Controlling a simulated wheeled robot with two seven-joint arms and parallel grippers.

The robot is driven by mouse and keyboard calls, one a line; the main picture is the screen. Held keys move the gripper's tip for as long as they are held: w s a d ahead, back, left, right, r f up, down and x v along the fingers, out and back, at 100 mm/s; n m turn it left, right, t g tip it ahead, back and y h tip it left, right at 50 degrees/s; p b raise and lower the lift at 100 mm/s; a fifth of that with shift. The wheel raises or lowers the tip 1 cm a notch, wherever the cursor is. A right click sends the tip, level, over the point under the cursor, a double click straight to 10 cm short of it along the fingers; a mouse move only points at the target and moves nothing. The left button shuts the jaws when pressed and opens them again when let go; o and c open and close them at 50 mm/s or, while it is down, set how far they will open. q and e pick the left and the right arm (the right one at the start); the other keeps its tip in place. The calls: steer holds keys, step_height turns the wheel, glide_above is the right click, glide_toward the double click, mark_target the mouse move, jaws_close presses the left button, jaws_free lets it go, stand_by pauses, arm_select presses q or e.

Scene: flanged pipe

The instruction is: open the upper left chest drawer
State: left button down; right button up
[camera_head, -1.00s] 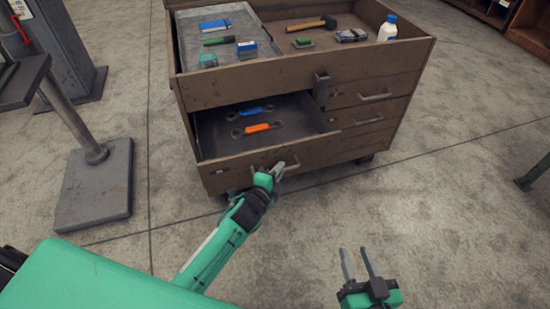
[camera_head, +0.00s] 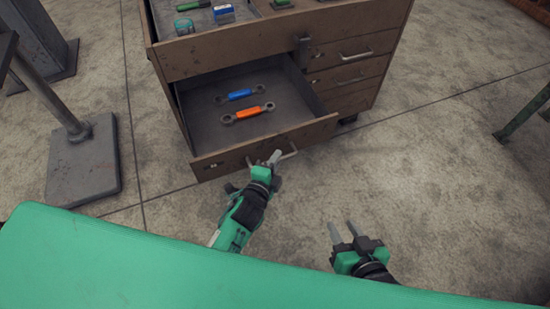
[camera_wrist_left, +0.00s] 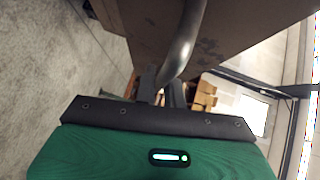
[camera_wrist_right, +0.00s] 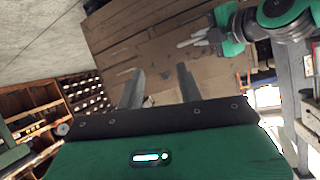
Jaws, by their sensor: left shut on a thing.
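The brown chest's upper left drawer (camera_head: 265,141) is pulled out, its inside showing a blue-handled wrench (camera_head: 240,95) and an orange-handled wrench (camera_head: 247,112). My left gripper (camera_head: 274,158) is at the drawer's front, shut on its metal bar handle (camera_head: 288,155). In the left wrist view the curved handle (camera_wrist_left: 184,40) runs down between the fingers (camera_wrist_left: 160,88). My right gripper (camera_head: 342,234) is open and empty over the floor, to the right of and nearer than the drawer. Its two fingers stand apart in the right wrist view (camera_wrist_right: 158,90).
Closed drawers with bar handles (camera_head: 356,55) are on the right. A grey post base (camera_head: 70,160) stands at left.

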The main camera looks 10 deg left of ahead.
arm_select(q)
steer(key=c, duration=1.5)
jaws_free()
steer(key=shift+s, duration=0.1)
